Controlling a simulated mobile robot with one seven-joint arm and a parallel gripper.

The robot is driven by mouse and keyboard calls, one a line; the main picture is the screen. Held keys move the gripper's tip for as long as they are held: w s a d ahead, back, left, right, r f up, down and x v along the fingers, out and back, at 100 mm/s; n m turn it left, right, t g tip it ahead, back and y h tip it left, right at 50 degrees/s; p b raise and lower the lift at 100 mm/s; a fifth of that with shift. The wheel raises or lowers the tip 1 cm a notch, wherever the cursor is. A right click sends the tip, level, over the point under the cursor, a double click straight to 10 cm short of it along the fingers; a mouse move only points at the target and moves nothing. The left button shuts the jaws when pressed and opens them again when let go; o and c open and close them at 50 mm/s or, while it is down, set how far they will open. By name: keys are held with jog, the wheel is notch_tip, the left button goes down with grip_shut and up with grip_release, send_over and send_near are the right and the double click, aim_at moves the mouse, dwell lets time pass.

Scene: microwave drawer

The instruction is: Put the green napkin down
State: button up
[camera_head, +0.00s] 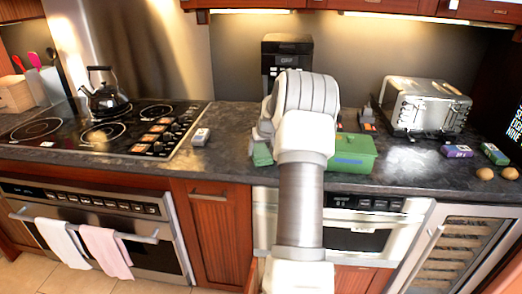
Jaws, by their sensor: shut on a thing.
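My arm reaches up the middle of the view, and my gripper (264,135) is over the counter, largely hidden by my own wrist. A green piece (262,154), which looks like the napkin, shows just below it on the left side of my arm. My gripper is shut on it; the fingertips are not clear. A larger green box-like thing (352,152) stands on the counter just right of my arm. My arm hides what lies between the two green parts, so I cannot tell whether they touch.
A black stovetop (105,128) with a kettle (105,98) is at left. A small box (201,137) lies beside it. A coffee machine (286,55) stands behind my arm. A toaster (425,106), small packets (457,151) and round brown items (484,174) are at right. Dark counter (405,165) is free between.

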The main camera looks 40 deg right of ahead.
jog(key=o, duration=1.2)
jog(key=shift+f, duration=0.1)
jog(key=shift+c, duration=0.2)
jog(key=shift+s+r, duration=0.1)
jog(key=shift+r, duration=0.4)
jog(key=v, duration=1.1)
jog(key=shift+s, duration=0.15)
jog(key=shift+a, duration=0.1)
